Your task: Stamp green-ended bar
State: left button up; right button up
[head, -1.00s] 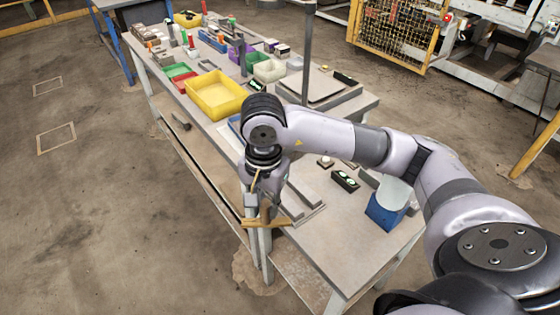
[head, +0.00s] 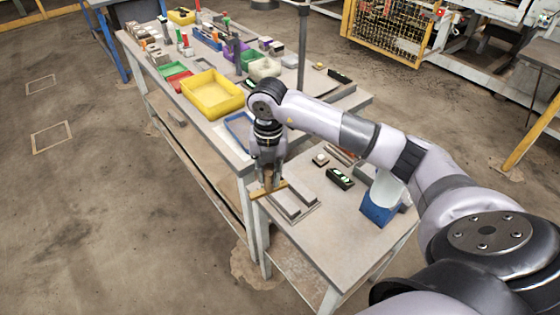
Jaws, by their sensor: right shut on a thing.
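My right gripper (head: 269,176) points down over the left edge of the near table. It is shut on a brown upright piece with a yellowish wooden crosspiece (head: 269,190) at its lower end. Just right of it, grey bars (head: 299,193) lie on a flat plate (head: 311,209). I cannot make out a green end on them. Small green-topped upright pieces (head: 226,21) stand far back on the long table, too small to identify. My left gripper is out of view.
A black block with light green marks (head: 340,178) and a blue bin (head: 379,207) sit on the near table (head: 345,240). A yellow tray (head: 212,93), a red tray (head: 178,81) and a green tray (head: 176,69) are on the long table. A grey post (head: 303,50) rises behind my arm.

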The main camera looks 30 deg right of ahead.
jog(key=d+f+m+b, duration=0.1)
jog(key=f+m, duration=0.1)
jog(key=m, duration=0.3)
jog(key=w+d+f+m+b, duration=0.1)
jog(key=d+f+m, duration=0.1)
jog(key=m, duration=0.3)
jog(key=w+d+f+m+b, duration=0.1)
jog(key=d+f+m, duration=0.1)
jog(key=m, duration=0.4)
jog(key=shift+w+d+f+b, duration=0.1)
jog(key=shift+w+f+b, duration=0.1)
jog(key=shift+f, duration=0.25)
jog(key=shift+w+f+b, duration=0.1)
jog(key=shift+f+b, duration=0.05)
jog(key=shift+f, duration=0.3)
jog(key=shift+f, duration=0.5)
jog(key=shift+s, duration=0.15)
dwell(0.9)
notch_tip(320, 180, up, 7)
jog(key=p, duration=0.5)
dwell(0.4)
